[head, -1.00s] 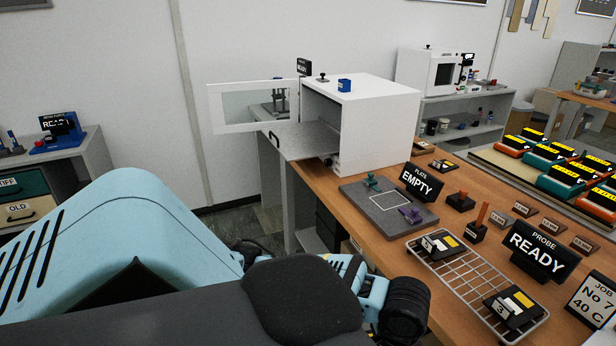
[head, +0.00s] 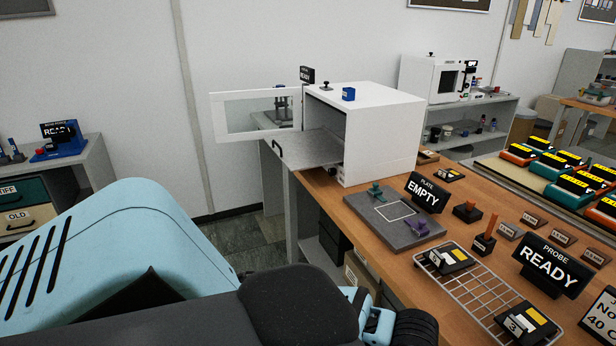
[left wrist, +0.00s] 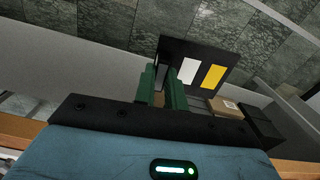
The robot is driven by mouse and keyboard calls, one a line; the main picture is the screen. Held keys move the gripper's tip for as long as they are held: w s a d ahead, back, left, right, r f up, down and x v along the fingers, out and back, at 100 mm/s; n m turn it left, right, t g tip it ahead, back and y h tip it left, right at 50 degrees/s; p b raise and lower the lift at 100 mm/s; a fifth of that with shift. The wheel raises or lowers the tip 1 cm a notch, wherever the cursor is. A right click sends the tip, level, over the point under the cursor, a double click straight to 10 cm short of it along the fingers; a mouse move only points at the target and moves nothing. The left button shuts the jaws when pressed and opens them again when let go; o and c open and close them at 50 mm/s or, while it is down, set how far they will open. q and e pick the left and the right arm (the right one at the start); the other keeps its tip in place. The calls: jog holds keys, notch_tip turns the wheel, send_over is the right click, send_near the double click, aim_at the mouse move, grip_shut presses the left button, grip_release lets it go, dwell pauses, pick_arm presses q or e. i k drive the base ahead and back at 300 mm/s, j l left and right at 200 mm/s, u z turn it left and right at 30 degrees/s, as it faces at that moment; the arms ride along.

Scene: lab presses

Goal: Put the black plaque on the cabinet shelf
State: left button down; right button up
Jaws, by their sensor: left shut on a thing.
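A black plaque (left wrist: 212,52) with a white and a yellow patch shows in the left wrist view. My left gripper (left wrist: 172,75), with green fingers, is shut on its edge, above a dark tiled floor. In the head view the gripper and this plaque are out of sight; only my arm shows at the lower left. The white cabinet (head: 385,140) stands on the far left end of the wooden bench. Its windowed door (head: 232,116) is swung open to the left, and a grey shelf (head: 310,148) sticks out of its opening. My right gripper is not in view.
A grey plate (head: 365,228) with green and purple clamps lies before the cabinet, beside an EMPTY sign (head: 425,193). A wire rack (head: 470,292) holds similar black blocks. A READY sign (head: 549,266) stands to the right. Floor (head: 235,240) shows left of the bench.

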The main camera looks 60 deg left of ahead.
aim_at(313, 145)
jog(key=j+u, duration=0.1)
jog(key=j, duration=0.3)
jog(key=i+j, duration=0.1)
jog(key=j, duration=0.3)
jog(key=i+j+u, duration=0.15)
jog(key=j, duration=0.25)
jog(key=j+u, duration=0.1)
jog(key=j, duration=0.3)
jog(key=i+j, duration=0.1)
jog(key=j, duration=0.3)
jog(key=i+j+u, duration=0.15)
jog(key=j, duration=0.2)
jog(key=i+j, duration=0.1)
jog(key=j, duration=0.3)
jog(key=u, duration=0.05)
